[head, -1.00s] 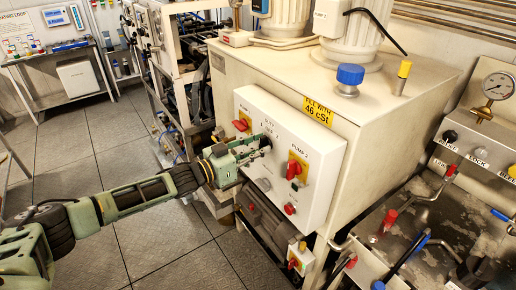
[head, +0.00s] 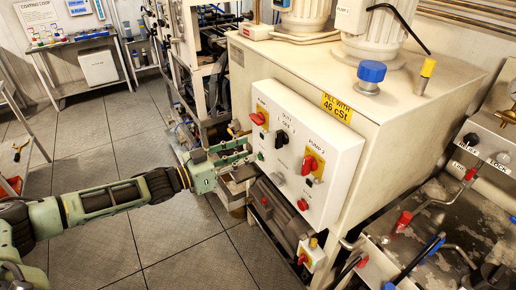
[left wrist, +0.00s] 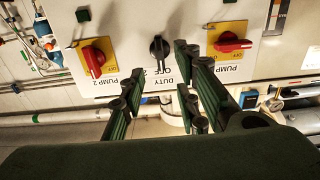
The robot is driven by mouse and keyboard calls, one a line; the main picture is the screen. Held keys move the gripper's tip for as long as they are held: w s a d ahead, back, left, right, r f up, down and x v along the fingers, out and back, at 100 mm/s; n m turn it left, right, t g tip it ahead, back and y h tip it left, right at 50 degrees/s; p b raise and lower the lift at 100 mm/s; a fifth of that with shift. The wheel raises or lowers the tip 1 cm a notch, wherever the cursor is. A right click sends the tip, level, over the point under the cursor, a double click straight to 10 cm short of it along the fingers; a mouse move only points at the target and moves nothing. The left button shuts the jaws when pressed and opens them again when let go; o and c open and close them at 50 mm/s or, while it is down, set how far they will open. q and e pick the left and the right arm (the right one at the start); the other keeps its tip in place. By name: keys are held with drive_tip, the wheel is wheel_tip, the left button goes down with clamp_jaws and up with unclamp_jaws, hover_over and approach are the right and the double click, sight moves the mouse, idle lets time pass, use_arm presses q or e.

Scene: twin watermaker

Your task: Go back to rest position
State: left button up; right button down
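My left gripper (head: 240,158) is open and empty, off the left side of the white control panel (head: 325,190). In the left wrist view my two fingers (left wrist: 160,105) stand apart with nothing between them. The black duty knob (head: 281,138) sits on the panel between two red switches, clear of my fingers. In the left wrist view the panel is upside down, with the black knob (left wrist: 159,48) beyond the fingertips. My right gripper is not in view.
The Pump 1 red switch (head: 258,118) and Pump 2 red switch (head: 311,164) are on the panel. A cream tank cabinet (head: 400,125) stands behind it. A worktop with valve handles (head: 404,220) is at the right. Tiled floor (head: 105,170) lies open at left.

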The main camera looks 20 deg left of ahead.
use_arm(q)
drive_tip(key=shift+s+a, duration=0.4)
drive_tip(key=shift+s, duration=0.15)
